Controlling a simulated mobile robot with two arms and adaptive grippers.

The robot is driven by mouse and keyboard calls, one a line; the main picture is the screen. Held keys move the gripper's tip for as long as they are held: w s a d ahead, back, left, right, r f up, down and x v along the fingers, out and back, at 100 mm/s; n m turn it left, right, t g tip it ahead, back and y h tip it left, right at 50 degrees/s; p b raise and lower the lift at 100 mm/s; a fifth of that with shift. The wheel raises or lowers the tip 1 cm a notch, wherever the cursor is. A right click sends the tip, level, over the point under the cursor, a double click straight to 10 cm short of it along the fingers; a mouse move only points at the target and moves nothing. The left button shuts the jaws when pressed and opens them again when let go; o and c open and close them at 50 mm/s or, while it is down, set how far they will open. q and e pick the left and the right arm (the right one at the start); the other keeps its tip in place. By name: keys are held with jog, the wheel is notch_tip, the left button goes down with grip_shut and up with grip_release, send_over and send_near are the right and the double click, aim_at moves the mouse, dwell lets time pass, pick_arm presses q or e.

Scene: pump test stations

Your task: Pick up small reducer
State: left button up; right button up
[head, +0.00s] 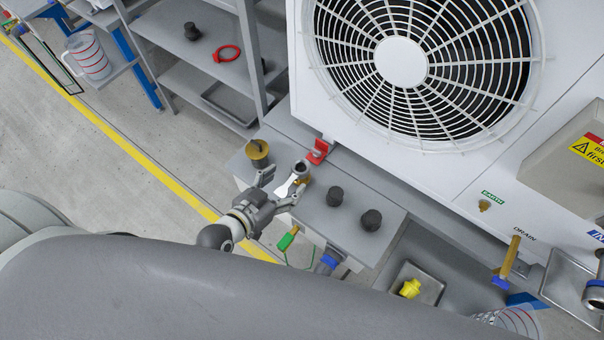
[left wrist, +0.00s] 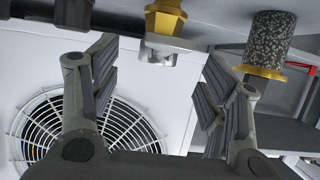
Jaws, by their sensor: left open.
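A small brass fitting with a silver ring end, which looks like the small reducer, stands on the grey bench top; its silver ring (head: 302,167) shows in the head view. In the left wrist view the fitting (left wrist: 163,22) sits at top centre, beyond the space between the fingers. My left gripper (head: 281,188) is open and empty beside the fitting, with its fingers pointing towards it. The left gripper (left wrist: 160,65) also shows open in the left wrist view, with no visible contact. My right gripper is not in view.
A speckled cylinder with a brass end (left wrist: 272,38) stands close to one finger; it also shows in the head view (head: 257,150). Two dark fittings (head: 335,196) (head: 371,220) stand to the right. A red bracket (head: 318,152) and the white fan unit (head: 440,165) are behind.

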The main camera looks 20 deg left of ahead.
aim_at(295, 174)
pick_arm(q)
jog(key=shift+x, duration=3.45)
jog(key=c, duration=0.9)
jog(key=shift+c, duration=0.2)
